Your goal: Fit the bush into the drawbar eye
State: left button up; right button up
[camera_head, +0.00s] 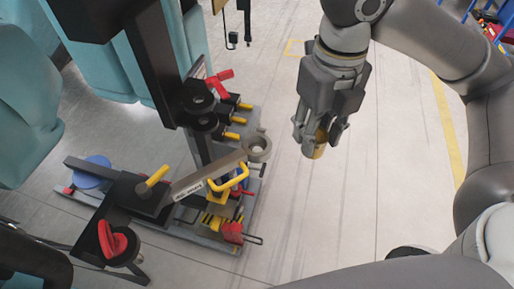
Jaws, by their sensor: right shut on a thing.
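The drawbar eye (258,147) is a grey ring at the end of a flat drawbar (205,180), left of centre. My right gripper (317,146) hangs pointing down to the right of the eye, apart from it. It is shut on the bush (316,151), a short brass-coloured piece between its fingers. The fingers hide part of the bush. The eye's hole shows open from above. My left gripper does not show.
A yellow handle (228,178) and a red block (233,232) sit close around the drawbar on the grey base plate (225,244). A dark post (155,60) stands behind to the left. The floor (350,215) around my right gripper is clear.

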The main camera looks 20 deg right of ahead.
jog(key=shift+s+d+r+n, duration=0.15)
jog(key=shift+s+r+n, duration=0.1)
jog(key=shift+r+n, duration=0.45)
jog(key=shift+w+f+n, duration=0.15)
jog(key=shift+n, duration=0.15)
jog(key=p, duration=0.2)
send_over(257, 135)
jog(key=s, duration=0.3)
notch_tip(257, 135, down, 9)
jog(key=f, duration=0.1)
jog(key=a+f+p, duration=0.1)
jog(key=f, duration=0.1)
jog(key=shift+w+f, duration=0.15)
jog(key=shift+w, duration=0.05)
jog(key=shift+d+f, duration=0.15)
jog(key=shift+f, duration=0.1)
